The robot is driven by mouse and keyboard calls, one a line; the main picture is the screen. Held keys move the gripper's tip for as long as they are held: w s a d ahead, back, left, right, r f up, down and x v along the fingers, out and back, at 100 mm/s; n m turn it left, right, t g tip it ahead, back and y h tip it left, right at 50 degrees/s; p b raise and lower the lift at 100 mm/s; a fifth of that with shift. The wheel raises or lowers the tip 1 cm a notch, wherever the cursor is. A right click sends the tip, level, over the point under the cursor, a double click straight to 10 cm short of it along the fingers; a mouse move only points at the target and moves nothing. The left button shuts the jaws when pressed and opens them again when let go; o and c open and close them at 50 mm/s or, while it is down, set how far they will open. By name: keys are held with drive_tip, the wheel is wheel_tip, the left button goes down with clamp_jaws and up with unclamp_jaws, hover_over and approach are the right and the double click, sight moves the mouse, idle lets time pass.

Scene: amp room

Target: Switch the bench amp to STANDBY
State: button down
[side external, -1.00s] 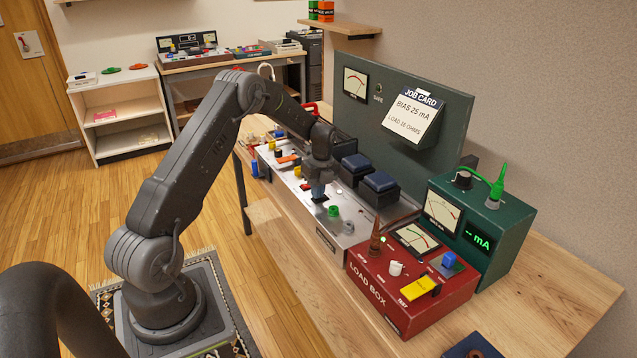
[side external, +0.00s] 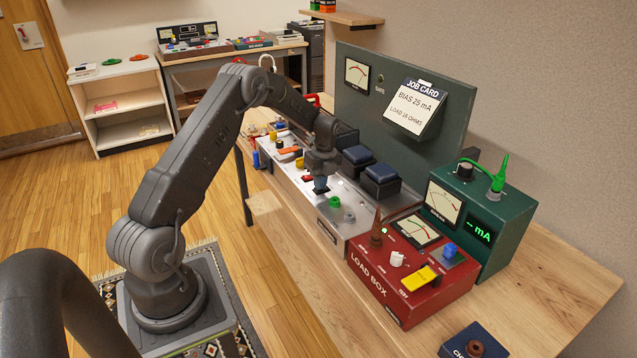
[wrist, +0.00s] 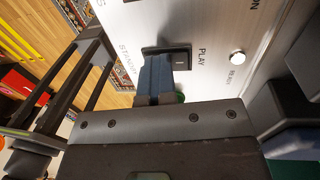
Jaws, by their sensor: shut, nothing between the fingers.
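The bench amp is a long silver chassis (side external: 362,211) on the wooden bench, with knobs, jacks and dark blue-topped blocks on it. My gripper (side external: 321,186) points down at its top panel, left of the green jack. In the wrist view, my shut, empty blue-grey fingers (wrist: 154,82) are at a black rocker switch (wrist: 182,58) and partly cover it. The label PLAY is to the right of the rocker, and a partly visible STANDBY label is to the left. The fingers overlap the rocker in the picture; I cannot tell whether they touch it or which side is down.
A white round READY lamp (wrist: 237,57) is beside the rocker. A red load box (side external: 408,290) and a green meter box (side external: 505,231) stand to the right. A dark green back panel (side external: 440,145) carries a job card (side external: 412,108).

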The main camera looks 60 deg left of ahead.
sight(327, 187)
drive_tip(key=shift+w+f, duration=0.2)
drive_tip(key=shift+w, duration=0.2)
drive_tip(key=shift+d, duration=0.1)
wheel_tip(327, 187, up, 14)
drive_tip(key=w, duration=0.1)
drive_tip(key=shift+w+r, duration=0.15)
drive_tip(key=shift+w, duration=0.2)
drive_tip(key=shift+s+d+r, duration=0.1)
drive_tip(key=shift+s+r, duration=0.05)
drive_tip(key=shift+s, duration=0.5)
